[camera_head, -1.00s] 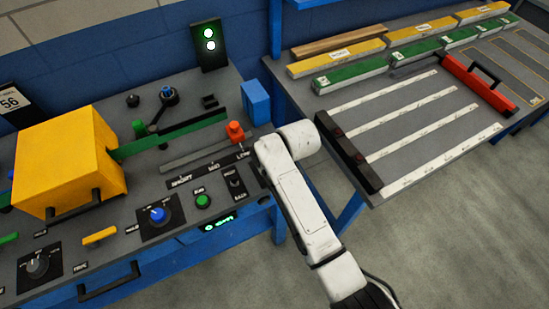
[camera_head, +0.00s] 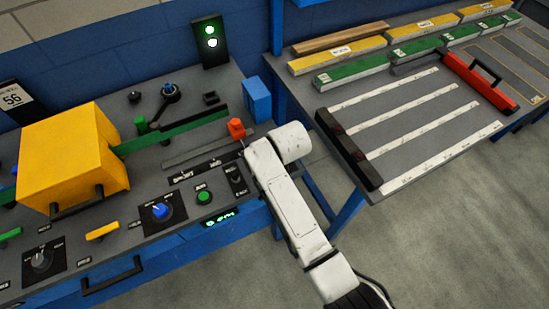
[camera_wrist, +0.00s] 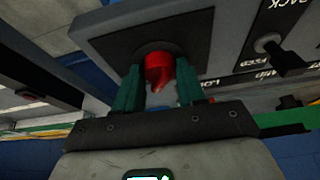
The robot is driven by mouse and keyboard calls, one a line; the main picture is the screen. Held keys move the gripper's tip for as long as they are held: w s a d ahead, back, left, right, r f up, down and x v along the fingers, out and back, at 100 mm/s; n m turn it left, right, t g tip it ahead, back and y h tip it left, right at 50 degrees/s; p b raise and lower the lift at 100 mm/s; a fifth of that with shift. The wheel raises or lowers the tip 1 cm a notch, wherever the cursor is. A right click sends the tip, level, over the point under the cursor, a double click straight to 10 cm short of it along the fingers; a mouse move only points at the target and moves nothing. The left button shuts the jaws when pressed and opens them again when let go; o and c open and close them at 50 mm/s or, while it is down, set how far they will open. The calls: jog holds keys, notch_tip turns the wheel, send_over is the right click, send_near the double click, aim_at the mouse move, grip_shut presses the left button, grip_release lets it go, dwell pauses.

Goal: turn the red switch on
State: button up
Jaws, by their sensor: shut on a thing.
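The lever's tip points toward the gripper's palm. In the head view my white arm covers the switch and my gripper. I cannot tell from these views whether the switch is on or off.
A black toggle (camera_wrist: 270,44) stands right beside the switch plate in the wrist view. An orange-red slider knob (camera_head: 236,128) and a blue block (camera_head: 257,97) are close to my arm. A green button (camera_head: 204,197) and a blue dial (camera_head: 160,211) sit to the left.

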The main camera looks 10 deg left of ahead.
jog(key=o, duration=1)
jog(key=shift+r, duration=0.1)
jog(key=v, duration=1)
jog(key=shift+s+d+r, duration=0.1)
jog(key=shift+s+r, duration=0.1)
jog(key=shift+r, duration=0.05)
jog(key=s+d+f+m+b, duration=0.1)
jog(key=s+d+f, duration=0.2)
jog(key=s+d, duration=0.3)
jog(key=s+d+f+m+g+h, duration=0.1)
jog(key=s+d+f+m, duration=0.1)
jog(key=s+d+f, duration=0.35)
jog(key=s+d+f+m+b, duration=0.1)
jog(key=s+d, duration=0.2)
jog(key=d, duration=0.5)
jog(key=s+d+m, duration=0.1)
jog(key=s+d, duration=0.2)
jog(key=s, duration=0.2)
jog(key=s+d+m+g+h, duration=0.1)
jog(key=s+d, duration=0.3)
jog(key=s, duration=0.2)
jog(key=s+d+f+m, duration=0.1)
jog(key=s+d, duration=0.3)
jog(key=s, duration=0.1)
jog(key=shift+s+d+g+b, duration=0.2)
jog(key=shift+s+g+b, duration=0.05)
jog(key=shift+g+b, duration=0.15)
